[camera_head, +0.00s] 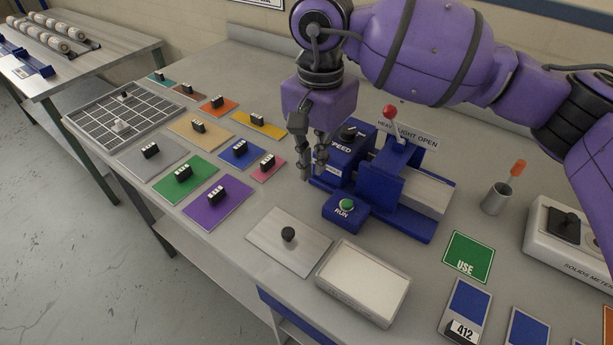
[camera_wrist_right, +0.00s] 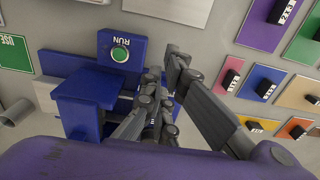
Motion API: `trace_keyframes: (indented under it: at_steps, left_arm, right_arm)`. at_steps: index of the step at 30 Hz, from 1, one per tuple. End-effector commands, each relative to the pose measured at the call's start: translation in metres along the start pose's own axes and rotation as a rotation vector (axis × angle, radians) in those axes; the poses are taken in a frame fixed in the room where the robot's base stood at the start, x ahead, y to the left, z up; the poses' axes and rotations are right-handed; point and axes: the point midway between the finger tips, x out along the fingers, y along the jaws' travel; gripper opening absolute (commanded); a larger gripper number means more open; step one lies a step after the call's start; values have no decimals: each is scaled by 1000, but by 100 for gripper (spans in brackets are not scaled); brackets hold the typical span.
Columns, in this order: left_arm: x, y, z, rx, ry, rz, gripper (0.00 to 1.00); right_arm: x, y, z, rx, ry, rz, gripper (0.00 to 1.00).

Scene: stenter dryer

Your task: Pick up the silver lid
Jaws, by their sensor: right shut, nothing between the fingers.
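The silver lid (camera_head: 262,236) is a flat, light metal plate with a round black knob, lying on the table left of a shallow pale tray (camera_head: 348,292). Part of a light plate that looks like it shows at the top of the wrist view (camera_wrist_right: 190,10); its knob is not visible there. My right gripper (camera_head: 314,174) points down above the table, beyond the lid and beside the blue machine. It is shut and empty, apart from the lid. Its fingers also show in the wrist view (camera_wrist_right: 165,70). My left gripper is not in view.
The blue machine (camera_head: 325,209) with a green RUN button and red-knobbed lever (camera_head: 390,115) stands close to my right gripper. Several coloured plates with black handles, such as the purple one (camera_head: 232,191), lie to the left. A grey cup (camera_head: 494,199) stands right.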

Motion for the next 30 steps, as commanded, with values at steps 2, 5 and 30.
trace_keyframes:
  at_steps: [2,5,30]
  left_arm:
    - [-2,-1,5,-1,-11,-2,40]
    - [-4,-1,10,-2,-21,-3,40]
    - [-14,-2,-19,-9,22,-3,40]
  right_arm:
    - [6,0,1,-1,-2,2,0]
    - [20,1,1,-1,-3,3,0]
    - [99,0,41,-1,-1,0,0]
